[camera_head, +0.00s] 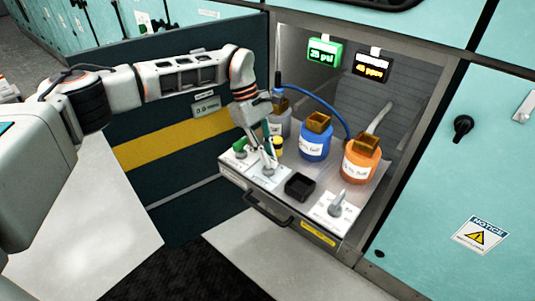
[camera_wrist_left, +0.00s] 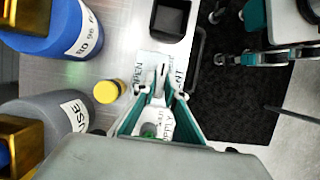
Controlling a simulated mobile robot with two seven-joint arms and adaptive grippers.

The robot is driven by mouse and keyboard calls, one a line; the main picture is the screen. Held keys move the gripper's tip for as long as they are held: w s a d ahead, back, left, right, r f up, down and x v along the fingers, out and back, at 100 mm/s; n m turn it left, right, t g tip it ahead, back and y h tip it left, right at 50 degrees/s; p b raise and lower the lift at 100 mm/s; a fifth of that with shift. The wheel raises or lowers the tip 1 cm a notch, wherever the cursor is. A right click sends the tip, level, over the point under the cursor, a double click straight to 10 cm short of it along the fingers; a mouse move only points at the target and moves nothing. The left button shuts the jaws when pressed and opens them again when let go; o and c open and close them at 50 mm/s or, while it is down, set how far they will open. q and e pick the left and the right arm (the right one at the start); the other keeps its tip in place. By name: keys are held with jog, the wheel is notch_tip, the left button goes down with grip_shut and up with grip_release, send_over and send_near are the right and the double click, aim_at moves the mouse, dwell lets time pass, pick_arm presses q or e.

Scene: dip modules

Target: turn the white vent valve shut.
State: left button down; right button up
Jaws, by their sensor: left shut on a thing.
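The white vent valve (camera_wrist_left: 161,74) sits on a white label plate (camera_head: 262,178) near the front of the drawer-like shelf. Parts of the words OPEN and VENT show on that plate in the left wrist view. My left gripper (camera_head: 268,163) reaches down over the plate, its fingers shut on the valve's handle; it also shows in the left wrist view (camera_wrist_left: 160,88). The fingers cover much of the handle, so its exact angle is hard to tell.
A green valve (camera_head: 240,149) stands left of the gripper, a grey-handled valve (camera_head: 337,203) to the right. A black open box (camera_head: 299,187) lies between. A blue hose (camera_head: 330,98) arches above.

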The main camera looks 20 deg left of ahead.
pick_arm(q)
jog(key=c, duration=2.1)
grip_release()
jog(key=v, duration=1.2)
